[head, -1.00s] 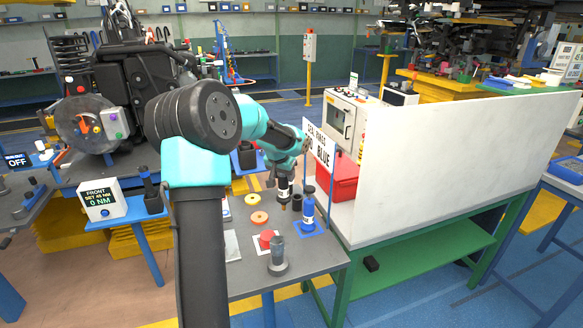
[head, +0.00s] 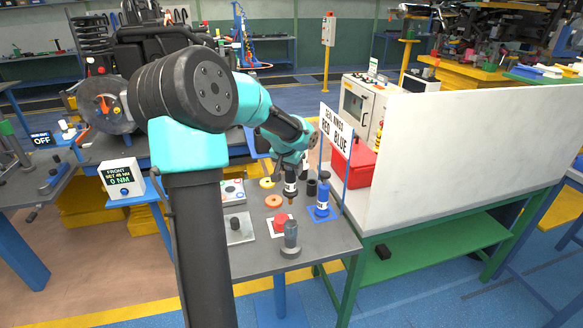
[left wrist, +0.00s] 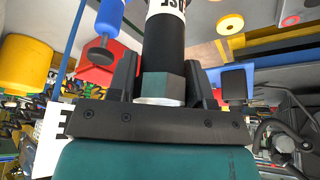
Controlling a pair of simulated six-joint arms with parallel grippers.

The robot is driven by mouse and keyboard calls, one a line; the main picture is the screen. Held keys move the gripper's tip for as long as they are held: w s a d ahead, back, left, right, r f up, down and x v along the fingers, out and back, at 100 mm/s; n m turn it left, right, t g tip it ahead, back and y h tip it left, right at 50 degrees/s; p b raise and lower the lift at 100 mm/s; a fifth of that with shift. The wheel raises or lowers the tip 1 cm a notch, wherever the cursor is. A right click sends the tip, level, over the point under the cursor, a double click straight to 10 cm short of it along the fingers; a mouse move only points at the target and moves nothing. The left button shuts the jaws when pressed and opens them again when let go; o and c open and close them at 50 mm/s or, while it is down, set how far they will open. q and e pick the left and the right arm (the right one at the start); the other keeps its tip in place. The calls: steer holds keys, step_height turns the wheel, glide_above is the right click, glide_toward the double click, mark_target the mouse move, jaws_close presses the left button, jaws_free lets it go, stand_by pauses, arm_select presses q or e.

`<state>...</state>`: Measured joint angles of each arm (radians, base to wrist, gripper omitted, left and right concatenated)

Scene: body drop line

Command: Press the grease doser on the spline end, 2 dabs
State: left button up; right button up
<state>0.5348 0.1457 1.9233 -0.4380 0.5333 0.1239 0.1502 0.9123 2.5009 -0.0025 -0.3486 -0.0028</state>
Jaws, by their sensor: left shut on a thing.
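My left gripper (head: 287,162) is shut on a dark, cylindrical doser with a white label (head: 290,184) and holds it upright above the grey bench. In the left wrist view the doser (left wrist: 164,50) shows as a black body with a grey faceted collar between the fingers. A grey upright shaft on a round base (head: 291,236), which looks like the spline end, stands near the front of the bench, apart from the doser. My right gripper is not in view.
A blue bottle (head: 322,203) stands on a blue pad right of the doser, near a seal rings sign (head: 336,130). A red piece (head: 282,223), orange ring (head: 273,201) and yellow ring (head: 267,183) lie on the bench. A white panel (head: 470,150) stands at right.

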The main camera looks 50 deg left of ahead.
arm_select(q)
steer(key=s+d+r, duration=0.8)
steer(key=d+r, duration=0.3)
steer(key=shift+s+d+r, duration=0.2)
steer(key=shift+s+r, duration=0.1)
steer(key=shift+r, duration=0.1)
step_height(320, 180, down, 6)
stand_by(0.7)
steer(key=shift+f, duration=1.1)
stand_by(1.2)
steer(key=shift+r, duration=1.55)
steer(key=shift+f, duration=0.8)
stand_by(0.9)
